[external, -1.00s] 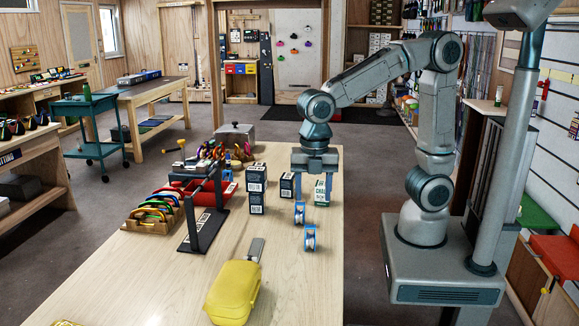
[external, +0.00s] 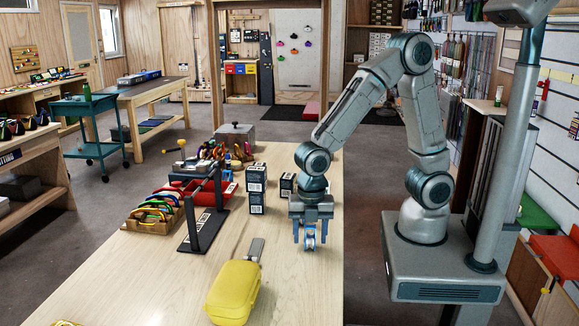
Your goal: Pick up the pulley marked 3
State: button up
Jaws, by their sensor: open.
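A small blue-and-white pulley (external: 309,239) stands on the wooden table near its right edge. Any number on it is too small to read. My gripper (external: 310,232) points straight down over this pulley. Its jaws are open, one finger to the left of the pulley and one to the right, with the pulley's lower part showing between them. I cannot tell whether the fingers touch it. A second blue pulley, seen earlier just behind this one, is hidden by my gripper.
Stacked dark boxes (external: 257,188) and another dark box (external: 287,185) stand behind and left of my gripper. A black bar stand (external: 204,222), a rack of colourful carabiners (external: 153,214) and a yellow case (external: 233,290) lie further left.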

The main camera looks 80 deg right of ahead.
jog(key=c, duration=1.1)
jog(key=shift+r, duration=0.1)
